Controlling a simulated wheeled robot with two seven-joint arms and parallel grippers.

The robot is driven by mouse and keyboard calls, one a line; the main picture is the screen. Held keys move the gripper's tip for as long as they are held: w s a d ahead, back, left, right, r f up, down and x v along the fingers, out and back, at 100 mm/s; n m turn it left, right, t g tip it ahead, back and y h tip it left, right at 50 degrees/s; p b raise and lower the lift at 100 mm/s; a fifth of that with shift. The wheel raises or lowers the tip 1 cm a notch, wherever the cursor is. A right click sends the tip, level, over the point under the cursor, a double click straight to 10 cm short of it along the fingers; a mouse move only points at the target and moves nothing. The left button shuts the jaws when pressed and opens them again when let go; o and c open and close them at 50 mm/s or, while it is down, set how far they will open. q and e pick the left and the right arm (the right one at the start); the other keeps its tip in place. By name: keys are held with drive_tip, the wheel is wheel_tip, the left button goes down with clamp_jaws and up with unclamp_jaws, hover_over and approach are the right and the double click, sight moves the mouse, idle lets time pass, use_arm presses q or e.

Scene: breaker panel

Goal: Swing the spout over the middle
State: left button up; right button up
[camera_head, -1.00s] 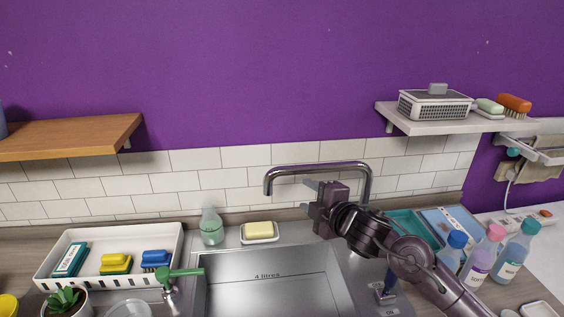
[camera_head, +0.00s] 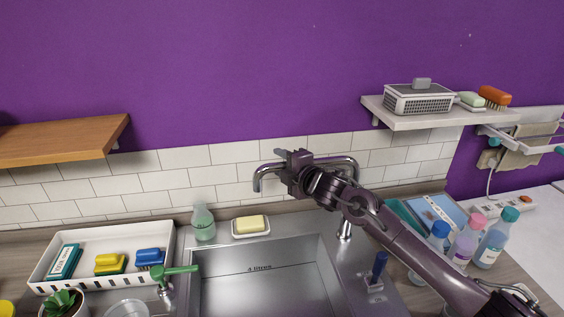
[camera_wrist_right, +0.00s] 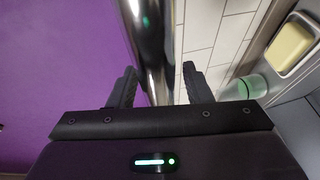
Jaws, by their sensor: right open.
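The chrome spout (camera_head: 262,175) arches up from its base at the sink's right rear, runs left along the tiled wall and bends down at its free end. It also shows in the wrist view (camera_wrist_right: 154,45), where it passes between the two dark fingers. My right gripper (camera_head: 284,156) is open, with its fingers on either side of the spout's horizontal run; contact cannot be told. The gripper and forearm hide part of the spout. The steel sink basin (camera_head: 225,278) lies below. My left gripper is out of view.
A soap dish (camera_head: 251,234) and green bottle (camera_head: 204,228) stand behind the basin. A blue-handled lever (camera_head: 377,272) is at its right and a green-handled tap (camera_head: 176,271) at its left. Several bottles (camera_head: 466,243) stand near my right forearm. The space above the basin is clear.

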clamp_jaws()
idle(0.3)
drive_tip(key=shift+s+f+n+y, duration=0.1)
drive_tip(key=shift+s+n+y, duration=0.2)
drive_tip(key=shift+s, duration=0.2)
drive_tip(key=s+d+n+g+y+b, duration=0.5)
drive_tip(key=s+n+g, duration=0.1)
drive_tip(key=s, duration=0.4)
drive_tip(key=shift+g, duration=0.8)
unclamp_jaws()
